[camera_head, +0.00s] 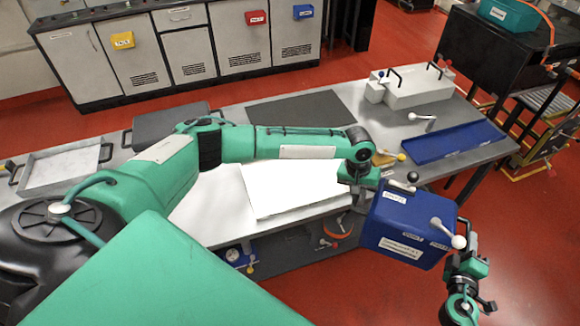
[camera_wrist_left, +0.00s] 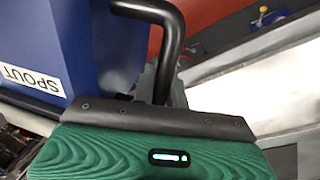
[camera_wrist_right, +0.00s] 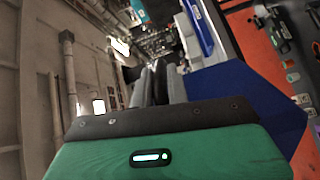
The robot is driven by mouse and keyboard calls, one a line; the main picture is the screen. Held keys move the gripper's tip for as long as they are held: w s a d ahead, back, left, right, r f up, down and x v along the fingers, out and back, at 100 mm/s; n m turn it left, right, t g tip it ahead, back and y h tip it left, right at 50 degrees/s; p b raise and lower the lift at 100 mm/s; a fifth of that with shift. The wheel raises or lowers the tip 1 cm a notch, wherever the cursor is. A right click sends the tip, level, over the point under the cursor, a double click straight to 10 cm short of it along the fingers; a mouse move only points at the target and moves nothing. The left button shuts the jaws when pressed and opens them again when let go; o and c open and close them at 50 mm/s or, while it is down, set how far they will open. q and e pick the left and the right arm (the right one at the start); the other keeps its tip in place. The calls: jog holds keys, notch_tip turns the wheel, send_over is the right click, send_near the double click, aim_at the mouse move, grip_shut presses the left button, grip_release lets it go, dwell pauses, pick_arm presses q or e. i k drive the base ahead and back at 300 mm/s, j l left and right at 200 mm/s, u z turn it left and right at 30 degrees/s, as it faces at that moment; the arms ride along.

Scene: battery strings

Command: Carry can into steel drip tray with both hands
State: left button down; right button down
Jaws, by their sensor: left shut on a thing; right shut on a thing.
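The blue can (camera_head: 410,222), a box with white labels, hangs at the table's front edge on the right, slightly tilted. My left gripper (camera_head: 372,178) is shut on its black handle at its upper left; the handle (camera_wrist_left: 172,40) and a SPOUT label show in the left wrist view. My right gripper (camera_head: 462,252) is shut at the can's right side; what it grips is partly hidden. The can's blue side (camera_wrist_right: 235,90) shows in the right wrist view. A grey steel tray (camera_head: 38,186) with black handles lies at the table's far left.
A blue tray (camera_head: 455,143) and a grey box with black handles (camera_head: 415,90) stand at the right. A dark block (camera_head: 165,124) sits near the steel tray. Red floor is open at the right.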

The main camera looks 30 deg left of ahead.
aim_at(307, 175)
jog(key=i+l+u, duration=0.15)
jog(key=i+u, duration=0.15)
jog(key=u, duration=0.2)
jog(key=i+l+u, duration=0.2)
jog(key=u, duration=0.25)
jog(key=i+l+u, duration=0.25)
jog(key=u, duration=0.25)
jog(key=l, duration=0.1)
